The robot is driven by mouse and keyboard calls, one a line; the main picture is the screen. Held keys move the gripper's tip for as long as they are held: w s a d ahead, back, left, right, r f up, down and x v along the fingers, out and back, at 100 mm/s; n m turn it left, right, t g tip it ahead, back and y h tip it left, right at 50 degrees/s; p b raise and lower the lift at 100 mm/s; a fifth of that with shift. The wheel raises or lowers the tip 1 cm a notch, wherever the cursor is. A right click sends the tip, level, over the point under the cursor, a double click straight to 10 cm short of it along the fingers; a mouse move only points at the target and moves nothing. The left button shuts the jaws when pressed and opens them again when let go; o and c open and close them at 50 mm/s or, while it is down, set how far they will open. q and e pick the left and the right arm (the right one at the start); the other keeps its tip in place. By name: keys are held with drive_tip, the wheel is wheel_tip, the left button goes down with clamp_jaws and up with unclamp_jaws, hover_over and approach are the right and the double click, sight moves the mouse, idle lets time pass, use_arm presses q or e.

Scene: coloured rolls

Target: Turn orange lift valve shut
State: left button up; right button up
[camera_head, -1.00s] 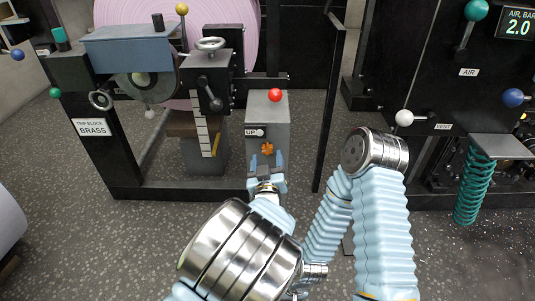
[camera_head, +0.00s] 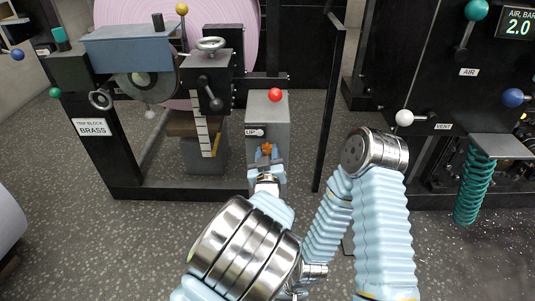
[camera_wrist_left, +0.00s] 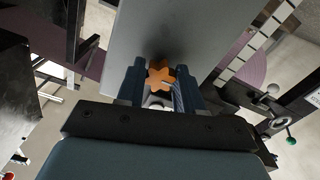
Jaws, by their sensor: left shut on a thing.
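In the left wrist view the orange valve (camera_wrist_left: 160,76) sits between the two blue fingers. My left gripper (camera_head: 266,157) reaches up to it from below and is shut on it; the fingers (camera_wrist_left: 161,82) stand on either side of the knob in the left wrist view. The fingers hide part of the valve's sides. My right arm shows at the right of the left one, but its gripper is not seen.
A red ball knob (camera_head: 275,95) tops the grey box. A black upright frame post (camera_head: 329,110) stands close on the right. Speckled floor (camera_head: 130,235) lies clear in front.

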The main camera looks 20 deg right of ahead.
use_arm(q)
drive_tip(key=shift+m, duration=0.3)
drive_tip(key=m+b, duration=0.1)
drive_tip(key=m, duration=0.1)
drive_tip(key=shift+a+f+m, duration=0.1)
drive_tip(key=shift+m, duration=0.2)
drive_tip(key=m, duration=0.4)
drive_tip(key=shift+m, duration=0.3)
drive_tip(key=m, duration=0.5)
drive_tip(key=shift+a+m+p, duration=0.1)
drive_tip(key=shift+m+p, duration=0.2)
drive_tip(key=shift+m, duration=2.2)
drive_tip(key=o, duration=1)
drive_tip(key=shift+o, duration=0.2)
drive_tip(key=shift+w+r, duration=0.1)
drive_tip(key=shift+r, duration=0.1)
